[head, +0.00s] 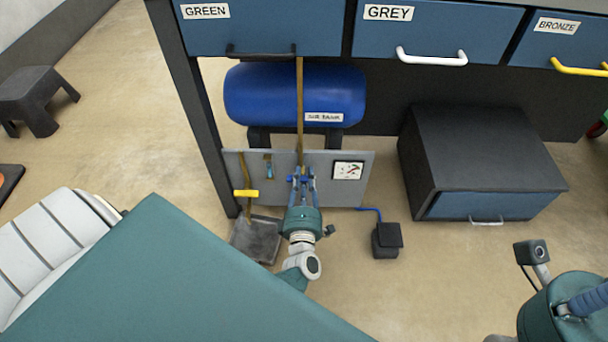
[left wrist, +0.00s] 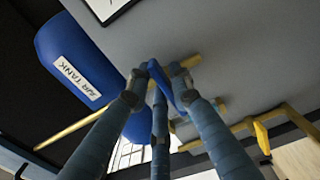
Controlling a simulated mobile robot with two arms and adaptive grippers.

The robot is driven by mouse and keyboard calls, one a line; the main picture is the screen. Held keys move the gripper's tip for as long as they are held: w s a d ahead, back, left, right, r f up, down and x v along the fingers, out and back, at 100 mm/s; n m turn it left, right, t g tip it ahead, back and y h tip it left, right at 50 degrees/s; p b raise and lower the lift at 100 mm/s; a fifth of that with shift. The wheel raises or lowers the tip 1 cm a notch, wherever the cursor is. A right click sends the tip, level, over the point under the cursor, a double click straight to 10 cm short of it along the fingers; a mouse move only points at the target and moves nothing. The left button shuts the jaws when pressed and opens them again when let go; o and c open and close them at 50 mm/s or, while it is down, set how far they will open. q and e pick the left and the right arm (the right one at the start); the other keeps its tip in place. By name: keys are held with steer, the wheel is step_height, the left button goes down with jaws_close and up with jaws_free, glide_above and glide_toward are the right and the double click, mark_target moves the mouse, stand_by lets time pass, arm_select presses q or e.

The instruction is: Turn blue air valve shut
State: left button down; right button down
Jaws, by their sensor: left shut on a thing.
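The blue air valve (left wrist: 166,86) is a blue lever on a brass pipe in front of a grey panel (head: 228,168). In the left wrist view it sits between my left gripper's fingers (left wrist: 160,92), which are shut on it. In the head view my left gripper (head: 302,178) reaches up to the panel below the blue air tank (head: 285,92) and largely hides the valve. The tank also shows in the left wrist view (left wrist: 65,55). My right gripper (head: 588,300) shows only partly at the lower right edge; its fingertips are out of frame.
A yellow-handled valve (head: 245,193) and a small blue fitting (head: 268,170) are left of my gripper, a gauge (head: 348,170) right. A black pedal box (head: 386,240) and a drawer cabinet (head: 475,155) stand right. Drawers hang above. A stool (head: 35,95) is far left.

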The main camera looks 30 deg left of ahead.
arm_select(q)
steer(key=shift+w+d+f, duration=0.1)
steer(key=shift+d+f, duration=0.05)
steer(key=shift+d, duration=0.2)
steer(key=c, duration=1.7)
jaws_free()
steer(key=shift+a, duration=0.25)
